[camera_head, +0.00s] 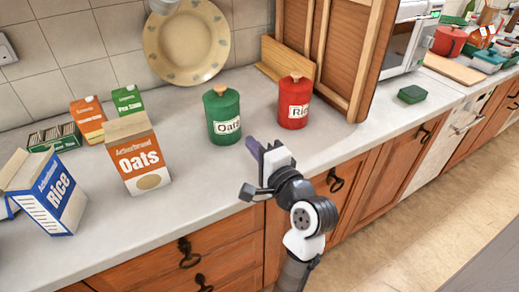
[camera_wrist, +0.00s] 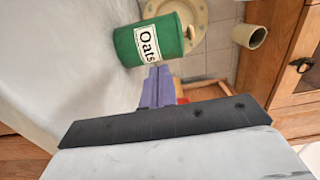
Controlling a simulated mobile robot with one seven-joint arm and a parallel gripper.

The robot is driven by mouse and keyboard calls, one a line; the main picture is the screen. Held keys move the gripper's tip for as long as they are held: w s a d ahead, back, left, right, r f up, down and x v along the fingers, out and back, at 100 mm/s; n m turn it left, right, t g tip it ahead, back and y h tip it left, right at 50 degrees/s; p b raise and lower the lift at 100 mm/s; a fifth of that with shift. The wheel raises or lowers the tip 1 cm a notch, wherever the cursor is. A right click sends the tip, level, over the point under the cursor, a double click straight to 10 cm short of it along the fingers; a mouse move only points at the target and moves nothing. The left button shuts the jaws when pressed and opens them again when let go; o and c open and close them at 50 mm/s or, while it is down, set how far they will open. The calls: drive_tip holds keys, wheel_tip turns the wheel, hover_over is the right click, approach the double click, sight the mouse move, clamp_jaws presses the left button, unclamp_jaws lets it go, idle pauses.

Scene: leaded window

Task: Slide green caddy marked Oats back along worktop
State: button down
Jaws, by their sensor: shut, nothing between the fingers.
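The green caddy (camera_head: 224,132) marked Oats stands upright on the worktop (camera_head: 200,185), with a wooden knob on its lid. It also shows in the wrist view (camera_wrist: 125,47), where it looks turned on its side by the camera's angle. My gripper (camera_head: 254,148) is in front and to the right of the caddy, its purple fingers shut and empty. In the wrist view the fingertips (camera_wrist: 157,72) lie just below the caddy's label; I cannot tell whether they touch it. A red caddy (camera_head: 293,117) stands to the right, its label partly readable as "Ri".
An Oats carton (camera_head: 138,165) and a Rice carton (camera_head: 55,195) stand to the left. A plate (camera_head: 187,45) leans on the tiled wall behind. A wooden shutter cabinet (camera_head: 330,45) stands behind the red caddy. A green sponge-like block (camera_head: 412,94) lies further right. Worktop directly behind the green caddy looks clear.

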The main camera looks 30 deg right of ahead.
sight(230, 119)
drive_tip(key=w, duration=0.3)
drive_tip(key=w+p, duration=0.1)
drive_tip(key=w, duration=0.2)
drive_tip(key=w+p, duration=0.1)
drive_tip(key=w, duration=0.2)
drive_tip(key=shift+a, duration=0.3)
drive_tip(key=shift+w, duration=0.1)
